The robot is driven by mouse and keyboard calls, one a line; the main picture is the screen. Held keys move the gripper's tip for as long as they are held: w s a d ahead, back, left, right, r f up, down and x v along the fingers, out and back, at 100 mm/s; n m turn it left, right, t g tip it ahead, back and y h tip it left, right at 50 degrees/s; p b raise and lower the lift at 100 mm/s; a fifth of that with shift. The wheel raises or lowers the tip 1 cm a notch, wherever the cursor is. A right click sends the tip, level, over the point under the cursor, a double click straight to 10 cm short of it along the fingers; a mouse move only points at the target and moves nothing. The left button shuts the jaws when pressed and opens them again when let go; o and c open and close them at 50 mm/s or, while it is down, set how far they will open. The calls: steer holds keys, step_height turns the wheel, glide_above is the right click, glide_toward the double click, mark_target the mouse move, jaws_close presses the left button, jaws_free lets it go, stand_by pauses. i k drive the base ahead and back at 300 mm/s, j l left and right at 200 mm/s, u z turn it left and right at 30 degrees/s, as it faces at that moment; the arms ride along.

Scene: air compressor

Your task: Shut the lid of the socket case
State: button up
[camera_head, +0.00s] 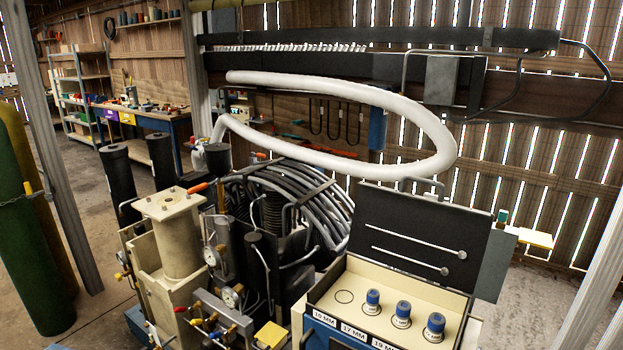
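The socket case (330,300) stands at the lower right, a cream box with a blue front. Its dark lid (420,205) is open, standing up at the back edge and leaning slightly. Two thin light rods with round ends lie across the lid's inner face. Three blue-topped sockets (402,314) stand in a row in the case. An empty ring mark (344,297) is to their left. Labels on the front edge read 16 MM, 17 MM and, partly cut off, 19 MM. My gripper is not in view.
Compressor machinery (180,240) with gauges, valves and black coiled hoses crowds the space left of the case. A thick white hose (350,90) loops above and behind the lid. A pale post (595,280) rises at right.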

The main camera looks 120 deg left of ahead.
mark_target(440, 243)
steer(key=j+u, duration=0.15)
steer(key=u, duration=0.3)
steer(key=j+u, duration=0.15)
steer(key=u, duration=0.3)
steer(key=j+u, duration=0.15)
steer(key=u, duration=0.3)
steer(key=j+u, duration=0.15)
steer(key=u, duration=0.3)
steer(key=i+j+u, duration=0.1)
steer(key=u, duration=0.3)
steer(key=j+u, duration=0.15)
steer(key=u, duration=0.3)
steer(key=i+u, duration=0.15)
steer(key=u, duration=0.3)
steer(key=i+u, duration=0.1)
steer(key=u, duration=0.35)
